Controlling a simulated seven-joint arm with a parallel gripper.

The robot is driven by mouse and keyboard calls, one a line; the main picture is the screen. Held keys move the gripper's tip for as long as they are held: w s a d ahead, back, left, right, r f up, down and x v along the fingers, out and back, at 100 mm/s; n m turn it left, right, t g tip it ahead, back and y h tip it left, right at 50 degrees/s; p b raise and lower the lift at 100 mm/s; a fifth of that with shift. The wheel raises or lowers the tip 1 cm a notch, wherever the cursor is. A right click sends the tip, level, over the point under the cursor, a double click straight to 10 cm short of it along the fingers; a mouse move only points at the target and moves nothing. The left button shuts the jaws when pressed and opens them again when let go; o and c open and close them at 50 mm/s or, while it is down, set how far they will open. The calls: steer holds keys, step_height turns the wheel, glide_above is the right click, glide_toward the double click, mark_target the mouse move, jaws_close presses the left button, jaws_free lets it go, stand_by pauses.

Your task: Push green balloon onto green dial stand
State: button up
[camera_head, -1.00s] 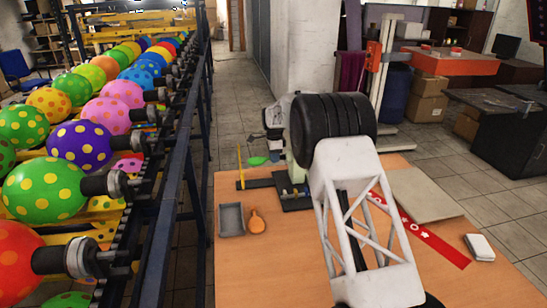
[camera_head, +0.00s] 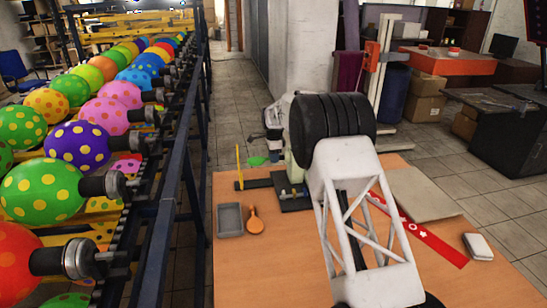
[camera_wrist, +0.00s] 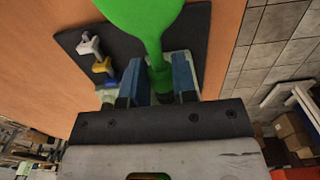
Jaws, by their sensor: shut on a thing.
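The green balloon (camera_wrist: 143,14) is flat and limp at the top of the wrist view, with its narrow neck running down between the two blue fingers of my gripper (camera_wrist: 159,78). My gripper is shut on this neck. The balloon also shows as a small green patch (camera_head: 257,160) beyond the table's far edge in the head view, left of my wrist. Below the balloon is a dark plate (camera_wrist: 81,48) with small grey and yellow valve-like fittings (camera_wrist: 101,66). I cannot make out a green dial on it. In the head view my arm hides most of the gripper.
On the wooden table (camera_head: 265,270) lie a grey tray (camera_head: 230,220), an orange paddle-like thing (camera_head: 254,222), a red strip (camera_head: 425,238) and a white box (camera_head: 478,246). A yellow upright (camera_head: 239,168) stands at the far left. A balloon rack (camera_head: 165,215) borders the left side.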

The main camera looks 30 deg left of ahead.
steer(key=o, duration=0.8)
steer(key=shift+r, duration=4.45)
